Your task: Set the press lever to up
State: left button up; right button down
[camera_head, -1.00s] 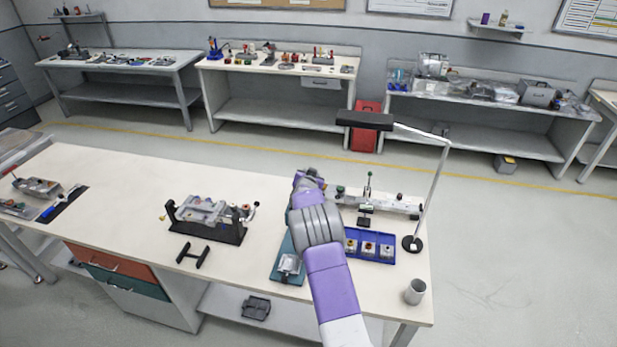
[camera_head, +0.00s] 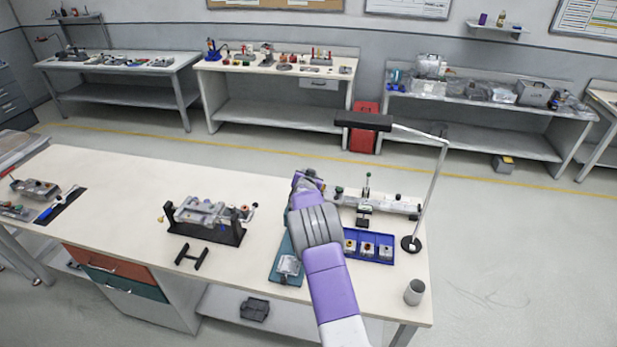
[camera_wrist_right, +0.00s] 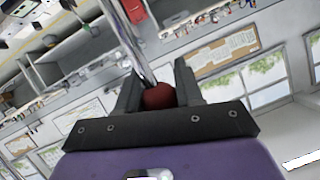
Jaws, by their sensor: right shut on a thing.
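My right gripper (camera_wrist_right: 158,80) is shut on a round red knob (camera_wrist_right: 159,97) at the end of a shiny metal rod (camera_wrist_right: 128,40), the press lever. In the right wrist view the rod runs from the knob up and to the left. In the head view my purple right arm reaches over the near bench and hides most of the press. Part of its teal base plate (camera_head: 281,271) shows left of the arm, with a grey metal part (camera_head: 290,264) on it. The lever and knob cannot be made out there. My left gripper is out of view.
A blue tray (camera_head: 372,259) of small parts lies right of the arm, with a black-based lamp (camera_head: 411,244) and a grey cup (camera_head: 414,292) beyond it. A clamp fixture (camera_head: 365,205) stands behind. A black-based fixture (camera_head: 207,226) stands left.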

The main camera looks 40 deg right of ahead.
jog(key=shift+s+f, duration=0.25)
jog(key=shift+f, duration=0.5)
jog(key=c, duration=1)
grip_release()
jog(key=shift+d+g, duration=0.1)
jog(key=shift+g, duration=0.2)
jog(key=shift+o, duration=1.2)
jog(key=shift+d, duration=0.1)
jog(key=shift+w, duration=0.2)
jog(key=b+v, duration=0.1)
jog(key=v, duration=0.6)
jog(key=shift+s+a+r, duration=0.2)
jog(key=shift+s, duration=0.05)
